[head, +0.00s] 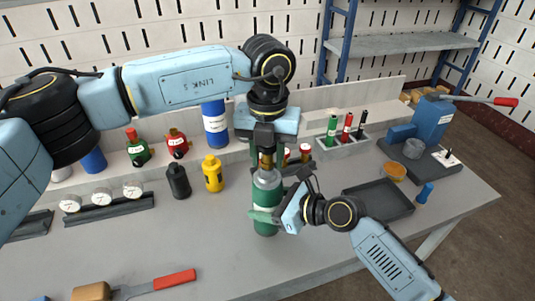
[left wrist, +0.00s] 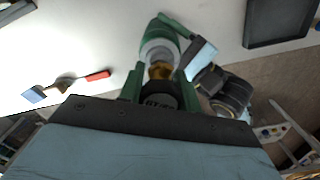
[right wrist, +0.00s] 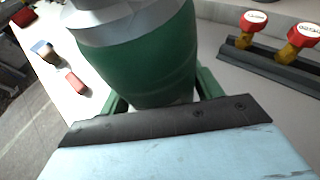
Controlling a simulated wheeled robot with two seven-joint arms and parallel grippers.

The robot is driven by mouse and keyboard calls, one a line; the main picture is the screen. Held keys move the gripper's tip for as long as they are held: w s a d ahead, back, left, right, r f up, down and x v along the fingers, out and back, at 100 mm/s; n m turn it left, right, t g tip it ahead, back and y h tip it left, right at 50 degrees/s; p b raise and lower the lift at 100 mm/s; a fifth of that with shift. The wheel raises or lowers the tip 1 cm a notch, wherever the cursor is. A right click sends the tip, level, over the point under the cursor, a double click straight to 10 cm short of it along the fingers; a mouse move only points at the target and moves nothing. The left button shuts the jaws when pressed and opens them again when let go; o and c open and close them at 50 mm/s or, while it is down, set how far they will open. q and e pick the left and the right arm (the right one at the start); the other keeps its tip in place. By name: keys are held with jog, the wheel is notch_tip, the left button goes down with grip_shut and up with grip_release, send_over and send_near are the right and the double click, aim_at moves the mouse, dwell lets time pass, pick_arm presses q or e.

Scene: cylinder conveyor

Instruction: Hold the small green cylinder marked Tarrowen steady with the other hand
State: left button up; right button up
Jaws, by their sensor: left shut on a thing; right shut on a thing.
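A green cylinder (head: 265,228) with a grey shoulder, a white band and a brass valve stands upright on the bench. Any name on it is not readable. My right gripper (head: 268,214) is shut around its body from the right. The green body fills the space between the fingers in the right wrist view (right wrist: 140,65). My left gripper (head: 266,152) points down from above and is shut on the brass valve at its top. The left wrist view looks down on the valve (left wrist: 160,71) and the grey shoulder, with green fingers either side.
A black cylinder (head: 178,181) and a yellow cylinder (head: 213,174) stand to the left. A rack (head: 342,146) of small cylinders is behind right. A dark tray (head: 385,206) lies right. A red-handled tool (head: 174,279) lies front left. The bench front is mostly clear.

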pick_arm(q)
jog(key=shift+n, duration=0.6)
jog(key=n, duration=0.6)
jog(key=shift+a, duration=0.1)
jog(key=o, duration=1.1)
